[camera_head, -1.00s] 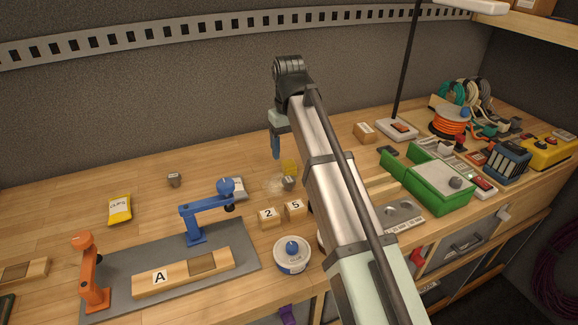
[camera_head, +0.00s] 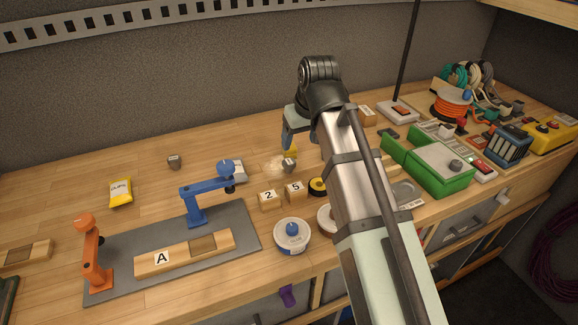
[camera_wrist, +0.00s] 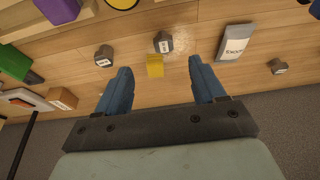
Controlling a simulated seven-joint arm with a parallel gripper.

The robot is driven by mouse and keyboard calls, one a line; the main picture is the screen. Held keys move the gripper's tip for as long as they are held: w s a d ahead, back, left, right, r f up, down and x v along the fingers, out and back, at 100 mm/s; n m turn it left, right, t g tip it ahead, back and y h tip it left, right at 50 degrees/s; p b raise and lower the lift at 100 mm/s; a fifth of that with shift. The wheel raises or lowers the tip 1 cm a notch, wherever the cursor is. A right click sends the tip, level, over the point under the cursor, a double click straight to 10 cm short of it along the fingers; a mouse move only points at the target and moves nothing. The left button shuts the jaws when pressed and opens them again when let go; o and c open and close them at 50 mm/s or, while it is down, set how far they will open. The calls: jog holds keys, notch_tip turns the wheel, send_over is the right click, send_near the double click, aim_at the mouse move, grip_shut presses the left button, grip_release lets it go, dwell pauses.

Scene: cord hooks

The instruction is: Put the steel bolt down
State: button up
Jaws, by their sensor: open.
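My gripper (camera_wrist: 160,68) is open, with its two blue fingers apart and nothing held between them. In the head view my gripper (camera_head: 289,137) hangs over the back part of the bench, partly hidden by my arm. Small grey steel pieces with white labels stand on the wood: one (camera_wrist: 163,43) just beyond the fingertips, one (camera_wrist: 104,56) to the left and one (camera_wrist: 278,66) to the right. I cannot tell from the labels which is the steel bolt. A small yellow block (camera_wrist: 155,66) shows between the fingertips, beside the middle grey piece.
A grey packet (camera_wrist: 235,42) lies right of the fingers. In the head view, number blocks (camera_head: 268,199), a blue-knobbed tin (camera_head: 292,236), a blue clamp arm (camera_head: 195,205) and a green box (camera_head: 440,165) stand nearby. The left back of the bench is mostly clear.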

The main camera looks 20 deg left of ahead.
send_near(289, 161)
jog(key=shift+t, duration=0.3)
jog(key=x, duration=0.4)
jog(key=shift+d+f, duration=0.15)
jog(key=shift+f, duration=0.25)
jog(key=shift+s+x, duration=0.15)
jog(key=shift+x, duration=1.2)
jog(key=shift+s+x, duration=0.1)
jog(key=shift+x, duration=1.25)
jog(key=shift+c, duration=0.2)
jog(key=c, duration=1.2)
